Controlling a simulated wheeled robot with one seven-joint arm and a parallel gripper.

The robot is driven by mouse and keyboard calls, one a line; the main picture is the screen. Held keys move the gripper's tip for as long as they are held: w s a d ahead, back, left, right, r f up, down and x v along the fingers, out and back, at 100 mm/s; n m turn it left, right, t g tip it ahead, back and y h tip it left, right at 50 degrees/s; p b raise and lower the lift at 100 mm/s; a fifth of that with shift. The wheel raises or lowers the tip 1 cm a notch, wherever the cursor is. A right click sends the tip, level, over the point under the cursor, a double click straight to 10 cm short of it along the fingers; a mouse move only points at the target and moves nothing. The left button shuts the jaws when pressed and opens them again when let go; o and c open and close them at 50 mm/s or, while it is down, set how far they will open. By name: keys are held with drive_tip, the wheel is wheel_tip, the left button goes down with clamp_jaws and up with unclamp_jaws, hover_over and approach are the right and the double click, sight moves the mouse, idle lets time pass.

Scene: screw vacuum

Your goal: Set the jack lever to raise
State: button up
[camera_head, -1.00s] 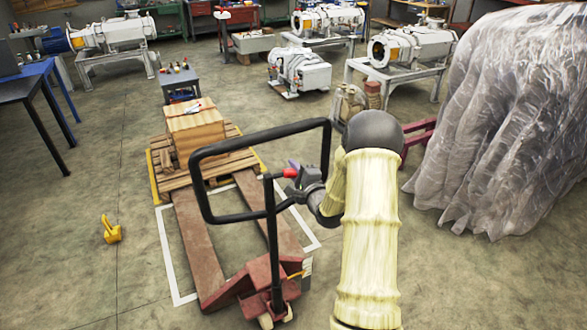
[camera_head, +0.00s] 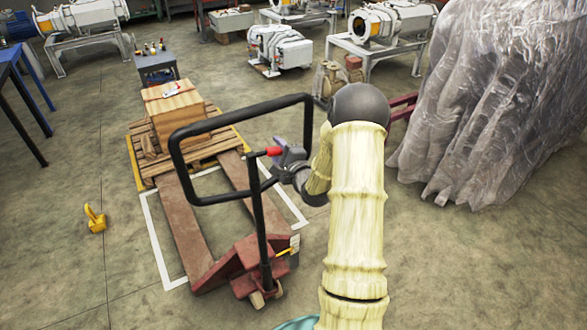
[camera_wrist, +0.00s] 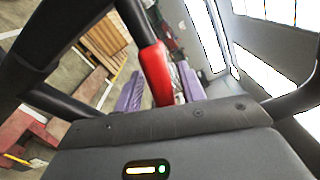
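The pallet jack (camera_head: 250,262) is red with a black loop handle (camera_head: 172,150). Its jack lever (camera_head: 273,151) has a red grip and sits at the base of the loop. In the wrist view the red lever (camera_wrist: 156,75) runs down between my gripper's two purple fingers. My gripper (camera_head: 283,155) is right beside the lever, on its right in the head view. In the wrist view my gripper (camera_wrist: 160,88) has its fingers apart, with a gap beside the lever. Whether a finger touches the lever I cannot tell.
The jack's forks (camera_head: 185,232) reach under a wooden pallet (camera_head: 205,150) carrying a cardboard box (camera_head: 182,115). A yellow object (camera_head: 95,218) lies on the floor at left. A plastic-covered bulk (camera_head: 480,110) stands at right. Floor between them and the jack is clear.

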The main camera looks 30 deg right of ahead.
drive_tip(key=s, duration=1.7)
drive_tip(key=shift+d+b, duration=0.3)
drive_tip(key=shift+b, duration=0.05)
drive_tip(key=shift+w+a, duration=0.1)
drive_tip(key=shift+w, duration=0.05)
